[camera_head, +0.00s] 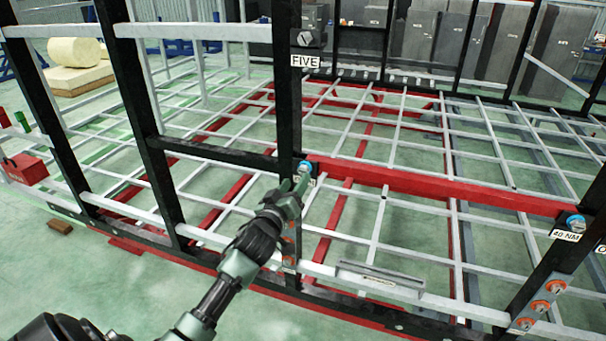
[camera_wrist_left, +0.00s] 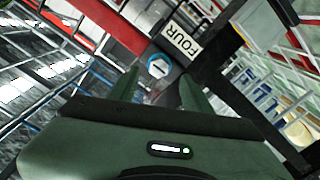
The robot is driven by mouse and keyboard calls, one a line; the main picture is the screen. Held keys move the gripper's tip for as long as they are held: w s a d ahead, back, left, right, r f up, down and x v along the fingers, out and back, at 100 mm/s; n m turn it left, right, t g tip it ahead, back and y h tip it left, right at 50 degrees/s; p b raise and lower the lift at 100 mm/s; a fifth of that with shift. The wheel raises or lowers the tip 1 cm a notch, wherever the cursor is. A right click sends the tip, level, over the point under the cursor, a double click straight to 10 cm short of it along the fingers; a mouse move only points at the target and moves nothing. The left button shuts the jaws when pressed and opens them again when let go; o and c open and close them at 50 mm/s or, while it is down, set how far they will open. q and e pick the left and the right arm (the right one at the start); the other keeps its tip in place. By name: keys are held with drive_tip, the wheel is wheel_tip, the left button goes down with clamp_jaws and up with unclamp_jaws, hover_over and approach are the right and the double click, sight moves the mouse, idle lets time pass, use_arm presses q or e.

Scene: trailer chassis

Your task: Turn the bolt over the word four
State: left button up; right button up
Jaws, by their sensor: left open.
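A blue-ringed bolt (camera_head: 305,167) sits on the black upright where the red beam meets it. It also shows in the left wrist view as a blue ring with a white middle (camera_wrist_left: 159,67), beside the FOUR label (camera_wrist_left: 183,38), which appears upside down. In the head view my gripper mostly hides that label. My left gripper (camera_head: 296,186) reaches up from below, its tips just under and close to the bolt. In the left wrist view its two fingers (camera_wrist_left: 158,88) are apart, with the bolt beyond the gap between them. I cannot tell whether they touch it. My right gripper is not in view.
The FIVE label (camera_head: 305,61) hangs higher on the same upright, below a grey bolt (camera_head: 305,39). Another blue bolt (camera_head: 576,223) sits at right over the 40 NM label (camera_head: 566,235). The red beam (camera_head: 430,187) runs between the uprights. Orange bolts (camera_head: 541,306) line the lower right upright.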

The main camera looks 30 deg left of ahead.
sight(303, 172)
use_arm(q)
drive_tip(key=shift+p+x, duration=0.35)
drive_tip(key=shift+x, duration=1.9)
drive_tip(key=shift+d, duration=0.1)
clamp_jaws()
